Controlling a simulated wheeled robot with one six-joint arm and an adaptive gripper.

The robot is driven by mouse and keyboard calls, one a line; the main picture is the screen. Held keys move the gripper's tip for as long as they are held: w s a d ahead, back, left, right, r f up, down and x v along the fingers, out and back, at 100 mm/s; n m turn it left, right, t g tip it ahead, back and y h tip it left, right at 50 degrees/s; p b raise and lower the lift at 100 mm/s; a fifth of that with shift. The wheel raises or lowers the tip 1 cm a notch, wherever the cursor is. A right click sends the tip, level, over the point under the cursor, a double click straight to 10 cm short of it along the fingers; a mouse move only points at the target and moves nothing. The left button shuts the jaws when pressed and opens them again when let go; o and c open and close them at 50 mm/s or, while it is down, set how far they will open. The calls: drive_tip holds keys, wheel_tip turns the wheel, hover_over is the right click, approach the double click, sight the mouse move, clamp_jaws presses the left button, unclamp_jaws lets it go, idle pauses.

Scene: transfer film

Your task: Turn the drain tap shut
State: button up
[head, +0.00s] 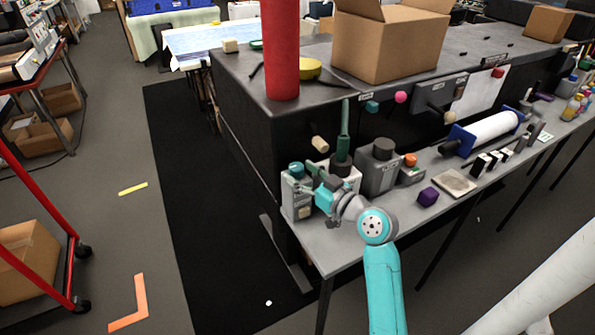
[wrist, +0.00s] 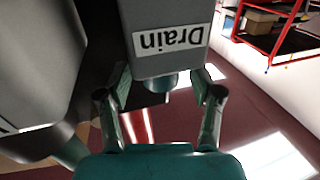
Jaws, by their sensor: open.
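The drain unit is a grey box (wrist: 165,45) with a white "Drain" label, upside down in the wrist view. A short blue-grey tap part (wrist: 157,82) sticks out of the box and lies between my fingers. My gripper (wrist: 160,88) is open, with one finger on each side of this part; I cannot tell whether either finger touches it. In the head view my gripper (head: 318,182) is at the bench's near left corner, beside a grey box with a teal cap (head: 296,169). It partly hides that box and the tap's handle position.
A larger grey body (wrist: 35,55) fills the left of the wrist view. On the bench (head: 345,250) stand a grey block with a dark cap (head: 382,150), a purple cube (head: 428,196) and a white roller (head: 492,128). Open floor (head: 150,235) lies left of the bench.

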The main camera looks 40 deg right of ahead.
drive_tip(key=s, duration=1)
drive_tip(key=shift+a, duration=0.1)
idle(0.3)
